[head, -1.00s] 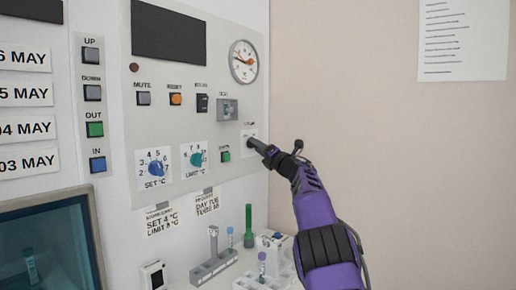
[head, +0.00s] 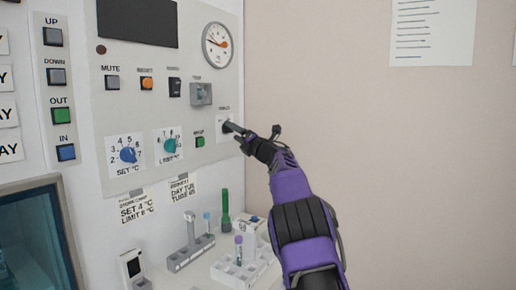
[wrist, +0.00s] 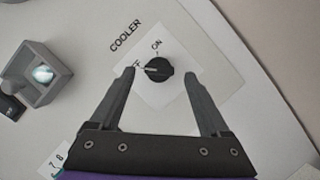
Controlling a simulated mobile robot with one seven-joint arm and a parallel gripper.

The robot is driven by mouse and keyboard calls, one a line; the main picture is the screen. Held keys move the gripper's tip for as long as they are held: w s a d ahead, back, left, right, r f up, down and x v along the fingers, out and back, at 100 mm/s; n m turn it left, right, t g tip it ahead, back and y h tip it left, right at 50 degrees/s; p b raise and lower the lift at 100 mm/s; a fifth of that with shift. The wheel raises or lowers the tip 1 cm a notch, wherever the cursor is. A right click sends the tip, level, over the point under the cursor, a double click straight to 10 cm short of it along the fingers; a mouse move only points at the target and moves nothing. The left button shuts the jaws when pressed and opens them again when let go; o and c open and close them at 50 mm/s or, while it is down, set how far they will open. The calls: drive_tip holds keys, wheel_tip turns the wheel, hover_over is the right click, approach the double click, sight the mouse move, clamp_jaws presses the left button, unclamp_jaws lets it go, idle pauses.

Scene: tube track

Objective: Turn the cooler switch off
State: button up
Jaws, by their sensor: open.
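The cooler switch (wrist: 158,69) is a round black knob on a white plate in the wrist view. "COOLER" is printed at its upper left and "ON" above it. A pale line on the knob points left, toward the partly hidden "OFF" label. My gripper (wrist: 160,74) is open, with one fingertip on each side of the knob and a visible gap on both sides. In the head view, my gripper (head: 234,127) reaches the panel at the switch and covers most of it.
A boxed switch (head: 201,93) sits up and left of the cooler switch, and a green button (head: 200,142) is at its lower left. A gauge (head: 217,45) is above. Tube racks (head: 245,266) stand below the panel. The wall at right is bare near my arm.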

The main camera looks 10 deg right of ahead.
drive_tip(key=v, duration=1.6)
drive_tip(key=shift+s, duration=0.15)
drive_tip(key=shift+f, duration=0.1)
